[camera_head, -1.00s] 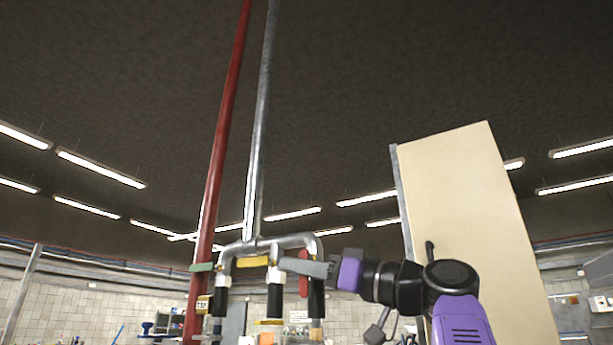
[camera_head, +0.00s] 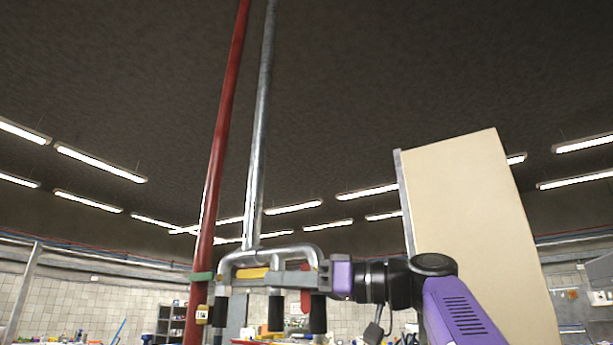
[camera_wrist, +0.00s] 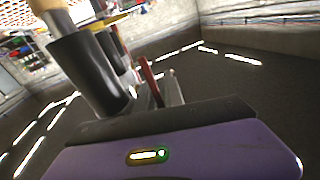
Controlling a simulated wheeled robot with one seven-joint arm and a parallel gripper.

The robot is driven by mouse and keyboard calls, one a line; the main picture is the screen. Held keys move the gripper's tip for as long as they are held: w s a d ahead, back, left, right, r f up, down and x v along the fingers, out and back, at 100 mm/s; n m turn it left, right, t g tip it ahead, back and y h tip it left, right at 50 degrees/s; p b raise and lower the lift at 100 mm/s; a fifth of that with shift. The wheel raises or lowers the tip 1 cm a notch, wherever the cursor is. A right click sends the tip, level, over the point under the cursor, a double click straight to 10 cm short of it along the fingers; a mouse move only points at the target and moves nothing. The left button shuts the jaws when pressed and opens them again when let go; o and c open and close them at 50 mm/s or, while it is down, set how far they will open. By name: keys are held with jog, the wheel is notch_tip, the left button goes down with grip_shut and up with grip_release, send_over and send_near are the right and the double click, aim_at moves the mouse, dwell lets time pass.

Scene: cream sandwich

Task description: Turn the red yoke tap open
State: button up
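The red tap handle (camera_head: 305,301) hangs beside the right black-sleeved outlet (camera_head: 318,315) of a grey pipe manifold (camera_head: 285,250). A yellow handle (camera_head: 252,273) is on the middle branch and a green one (camera_head: 202,276) on the left. My gripper (camera_head: 285,280) reaches in from the right, level, its grey finger passing across the right branch just above the red handle. In the wrist view the red handle (camera_wrist: 149,78) stands close beside a grey finger, next to the black sleeve (camera_wrist: 88,72). Overlap hides the finger gap and any contact.
A tall red pipe (camera_head: 215,190) and a grey pipe (camera_head: 260,130) rise at the left. A cream panel (camera_head: 475,210) stands behind my arm at the right. Cluttered benches line the tiled wall below.

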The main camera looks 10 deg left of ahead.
jog(key=d+f+b, duration=0.1)
jog(key=f+b, duration=0.1)
jog(key=b, duration=0.1)
jog(key=s+d+f+b, duration=0.1)
jog(key=d+f+b, duration=0.1)
jog(key=b, duration=0.2)
jog(key=s+d+f+b, duration=0.1)
jog(key=d+f+b, duration=0.1)
jog(key=b, duration=0.2)
jog(key=shift+s+d+f, duration=0.15)
jog(key=shift+s+d, duration=0.05)
jog(key=shift+d, duration=0.05)
dwell(0.6)
jog(key=shift+p, duration=0.35)
dwell(0.4)
